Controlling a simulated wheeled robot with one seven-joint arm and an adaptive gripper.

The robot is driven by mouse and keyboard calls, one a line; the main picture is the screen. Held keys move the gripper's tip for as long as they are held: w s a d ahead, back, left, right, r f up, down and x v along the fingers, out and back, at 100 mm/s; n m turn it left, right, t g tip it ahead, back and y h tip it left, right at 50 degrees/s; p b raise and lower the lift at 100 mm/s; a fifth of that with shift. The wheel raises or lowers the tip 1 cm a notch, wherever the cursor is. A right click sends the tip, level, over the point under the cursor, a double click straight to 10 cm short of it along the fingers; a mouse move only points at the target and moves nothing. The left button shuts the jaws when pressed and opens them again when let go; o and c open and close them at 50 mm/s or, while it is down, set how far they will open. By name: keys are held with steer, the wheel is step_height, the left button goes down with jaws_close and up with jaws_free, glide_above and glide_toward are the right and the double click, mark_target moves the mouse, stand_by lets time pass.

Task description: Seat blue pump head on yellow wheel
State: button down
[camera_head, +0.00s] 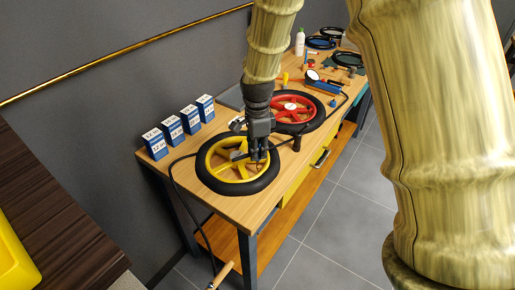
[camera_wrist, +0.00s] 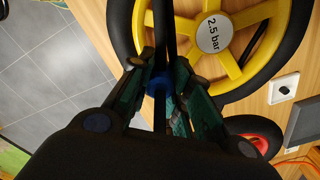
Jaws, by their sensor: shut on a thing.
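The yellow wheel (camera_head: 209,158) with a black tyre lies flat on the near part of the wooden workbench. Its spokes and a hub marked "2.5 bar" (camera_wrist: 214,35) fill the upper part of the wrist view. My gripper (camera_head: 259,157) points down over the right side of this wheel. In the wrist view my gripper (camera_wrist: 163,75) is shut on the blue pump head (camera_wrist: 158,86), close to the inner side of the rim. A black hose runs at the pump head. The fingers hide much of it, and I cannot tell whether it touches the valve.
A red wheel (camera_head: 281,97) lies just behind the yellow one. Several blue-and-white boxes (camera_head: 172,130) stand along the bench's left edge. A blue tool with a round gauge (camera_head: 312,75) lies further back. A black hose hangs over the near left bench edge.

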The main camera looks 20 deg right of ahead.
steer(key=shift+f, duration=0.8)
stand_by(0.7)
steer(key=c, duration=1.2)
jaws_free()
steer(key=shift+c, duration=0.2)
step_height(320, 180, up, 12)
steer(key=shift+r, duration=0.1)
